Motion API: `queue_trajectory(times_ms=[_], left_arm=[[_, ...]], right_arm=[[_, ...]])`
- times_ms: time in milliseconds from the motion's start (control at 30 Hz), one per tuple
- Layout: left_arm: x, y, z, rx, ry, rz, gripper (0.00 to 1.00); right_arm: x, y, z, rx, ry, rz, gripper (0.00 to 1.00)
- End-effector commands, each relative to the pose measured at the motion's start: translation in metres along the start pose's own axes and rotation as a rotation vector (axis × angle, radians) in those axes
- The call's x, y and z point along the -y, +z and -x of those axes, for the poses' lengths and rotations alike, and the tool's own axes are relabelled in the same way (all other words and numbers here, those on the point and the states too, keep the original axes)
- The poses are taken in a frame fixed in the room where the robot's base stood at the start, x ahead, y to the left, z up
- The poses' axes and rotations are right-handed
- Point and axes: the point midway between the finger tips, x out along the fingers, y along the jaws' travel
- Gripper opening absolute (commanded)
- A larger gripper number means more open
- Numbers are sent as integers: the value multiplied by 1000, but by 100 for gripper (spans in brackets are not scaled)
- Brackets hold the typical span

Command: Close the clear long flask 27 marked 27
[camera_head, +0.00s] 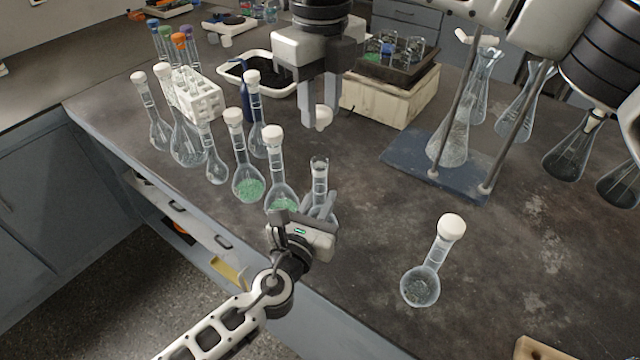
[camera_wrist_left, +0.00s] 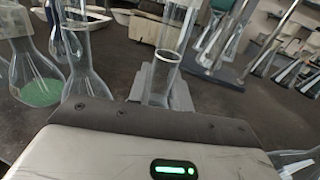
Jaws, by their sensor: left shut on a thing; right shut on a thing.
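A clear long-necked flask (camera_head: 319,177) stands near the bench's front edge, its mouth open. No number is readable on it. My left gripper (camera_head: 318,206) is shut on this flask low on its neck and hides part of its body. In the left wrist view the clear neck (camera_wrist_left: 174,50) rises from between the jaws (camera_wrist_left: 160,92). My right gripper (camera_head: 322,108) points down from above and is shut on a white stopper (camera_head: 323,118). The stopper is above and apart from the flask's mouth, a little behind it in the head view.
Stoppered flasks stand close to the left, including two with green contents (camera_head: 249,188) (camera_head: 281,203). A stoppered flask (camera_head: 421,285) leans at the right front. A blue stand plate with rods (camera_head: 400,160) and a wooden box (camera_head: 375,101) are behind.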

Motion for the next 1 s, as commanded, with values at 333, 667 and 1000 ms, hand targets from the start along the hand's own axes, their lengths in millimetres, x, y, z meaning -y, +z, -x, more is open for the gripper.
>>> queue_trajectory(times_ms=[333,667,1000], left_arm=[[0,0,0,0,0,0,0],[0,0,0,-1,0,0,0],[0,0,0,-1,0,0,0]], right_arm=[[0,0,-45,-3,1,-1,9],[0,1,-45,-2,0,-1,9],[0,0,-53,-4,0,0,9]])
